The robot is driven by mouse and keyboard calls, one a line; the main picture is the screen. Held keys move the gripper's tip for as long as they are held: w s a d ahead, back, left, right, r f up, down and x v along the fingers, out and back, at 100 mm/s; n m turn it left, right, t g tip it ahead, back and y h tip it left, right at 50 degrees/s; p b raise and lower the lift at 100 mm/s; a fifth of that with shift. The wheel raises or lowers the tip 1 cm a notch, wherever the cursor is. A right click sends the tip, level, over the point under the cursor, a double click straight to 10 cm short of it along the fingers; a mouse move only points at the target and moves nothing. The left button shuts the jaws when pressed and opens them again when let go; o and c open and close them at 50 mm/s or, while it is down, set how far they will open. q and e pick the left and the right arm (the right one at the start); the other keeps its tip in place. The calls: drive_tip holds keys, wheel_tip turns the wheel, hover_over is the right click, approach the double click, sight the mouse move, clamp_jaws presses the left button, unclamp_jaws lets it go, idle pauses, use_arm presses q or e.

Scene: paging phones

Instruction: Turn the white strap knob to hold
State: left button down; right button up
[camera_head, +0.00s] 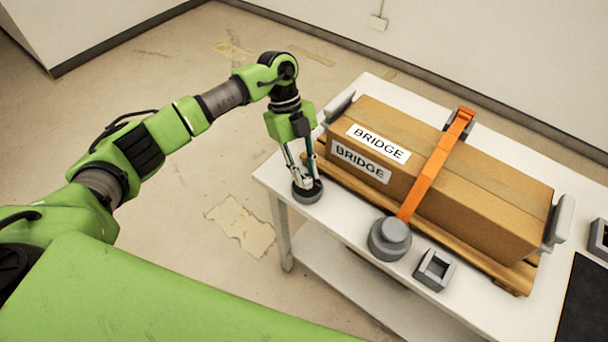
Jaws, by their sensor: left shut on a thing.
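A small round dark grey base (309,196) sits at the left front corner of the white table. A pale knob-like piece (303,182) shows on top of it, mostly hidden by my fingers. My left gripper (303,177) points down over this base and is shut on the knob. I cannot read any marking or the knob's setting. An orange strap (435,165) runs over a brown box (480,190) labelled BRIDGE and down to a grey round drum (390,238). My right gripper is not in view.
The box rests on a wooden pallet (510,276) on the white table (270,176), between grey upright end pieces (560,220). A grey square holder (434,269) stands right of the drum. A dark panel (588,305) lies at the right edge. Open floor lies left of the table.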

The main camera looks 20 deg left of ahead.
use_arm(q)
drive_tip(key=m+b, duration=0.1)
drive_tip(key=m, duration=0.1)
drive_tip(key=m+y+b, duration=0.1)
drive_tip(key=m, duration=0.1)
drive_tip(key=shift+w+d+f+g, duration=0.1)
drive_tip(key=shift+w+d+g, duration=0.1)
drive_tip(key=shift+g, duration=0.2)
drive_tip(key=shift+m+y+b, duration=0.3)
drive_tip(key=shift+m+b, duration=0.3)
drive_tip(key=shift+m, duration=0.1)
drive_tip(key=c, duration=1.8)
unclamp_jaws()
drive_tip(key=shift+g, duration=0.3)
drive_tip(key=shift+r, duration=0.2)
drive_tip(key=v, duration=1.1)
drive_tip(key=shift+w+r, duration=0.15)
drive_tip(key=shift+r, duration=0.25)
